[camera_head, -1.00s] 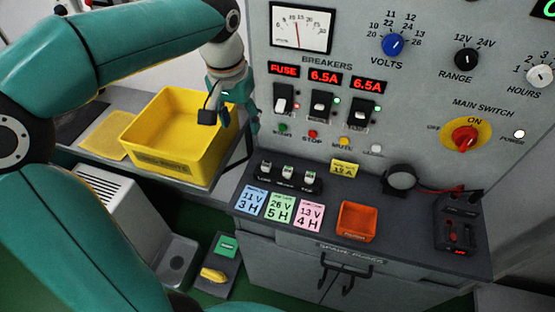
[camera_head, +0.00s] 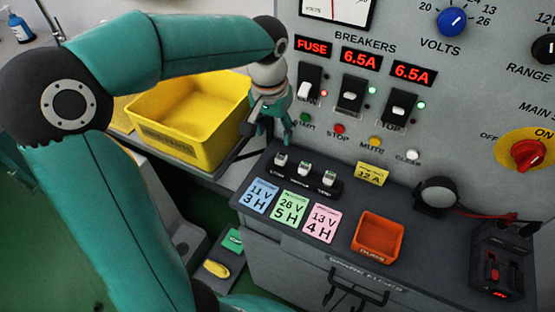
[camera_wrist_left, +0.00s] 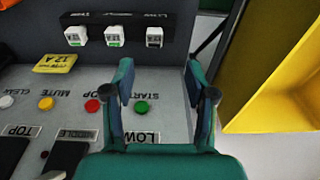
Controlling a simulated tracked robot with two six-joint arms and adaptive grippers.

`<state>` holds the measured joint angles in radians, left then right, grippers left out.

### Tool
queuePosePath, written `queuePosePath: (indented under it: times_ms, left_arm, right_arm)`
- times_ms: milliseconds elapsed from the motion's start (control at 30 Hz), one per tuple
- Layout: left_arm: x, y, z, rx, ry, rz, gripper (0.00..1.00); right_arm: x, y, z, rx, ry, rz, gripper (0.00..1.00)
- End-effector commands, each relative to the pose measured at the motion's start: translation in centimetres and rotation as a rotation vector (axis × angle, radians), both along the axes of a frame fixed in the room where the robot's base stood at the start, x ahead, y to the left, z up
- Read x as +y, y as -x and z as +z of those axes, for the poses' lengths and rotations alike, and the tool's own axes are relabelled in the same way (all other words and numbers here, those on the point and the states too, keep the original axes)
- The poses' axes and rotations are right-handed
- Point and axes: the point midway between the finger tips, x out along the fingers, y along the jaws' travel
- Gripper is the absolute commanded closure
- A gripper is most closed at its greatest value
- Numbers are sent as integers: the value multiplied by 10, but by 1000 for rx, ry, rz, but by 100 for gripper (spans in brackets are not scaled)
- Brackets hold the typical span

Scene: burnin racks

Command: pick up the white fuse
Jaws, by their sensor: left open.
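Three small white fuses stand in a row in a black holder on the dark shelf: a left one (camera_head: 281,160), a middle one (camera_head: 303,169) and a right one (camera_head: 329,178). They also show along the top of the left wrist view, the nearest (camera_wrist_left: 154,37) being just above and left of the gap between my fingers. My left gripper (camera_head: 274,138) is open and empty, behind the holder's left end, in front of the panel's lower left corner. In the left wrist view my left gripper (camera_wrist_left: 158,78) has its fingers apart over the green button. My right gripper is out of view.
A yellow bin (camera_head: 163,147) stands left of the gripper. The breaker panel (camera_head: 445,125) rises behind. Blue, green and pink cards lie in front of the holder. An orange tray (camera_head: 364,256), a yellow tag (camera_head: 372,173) and a dark red-lit device (camera_head: 497,262) are to the right.

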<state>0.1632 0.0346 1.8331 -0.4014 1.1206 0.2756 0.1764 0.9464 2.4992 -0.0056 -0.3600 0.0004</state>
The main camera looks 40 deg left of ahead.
Motion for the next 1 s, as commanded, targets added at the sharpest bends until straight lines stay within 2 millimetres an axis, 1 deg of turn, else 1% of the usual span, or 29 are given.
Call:
queuePosePath:
  times_ms: [33,100,200,467,567,700,800,1000]
  left_arm:
    - [0,-1,-13,6,1,-1,44]
    - [0,-3,-25,5,1,-2,44]
    - [0,-5,-39,3,1,-1,44]
    - [-1,-8,-54,2,0,-5,44]
    - [-3,-11,-66,5,2,-5,44]
    - [-4,-15,-87,4,1,-4,44]
    - [-4,-16,-96,3,1,-4,44]
    - [-4,-17,-100,-1,0,-5,44]
  right_arm:
    - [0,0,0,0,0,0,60]
    - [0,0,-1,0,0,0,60]
    - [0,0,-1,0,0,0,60]
    - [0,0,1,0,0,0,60]
    - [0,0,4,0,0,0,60]
    - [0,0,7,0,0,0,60]
    - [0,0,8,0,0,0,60]
    - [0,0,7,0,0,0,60]
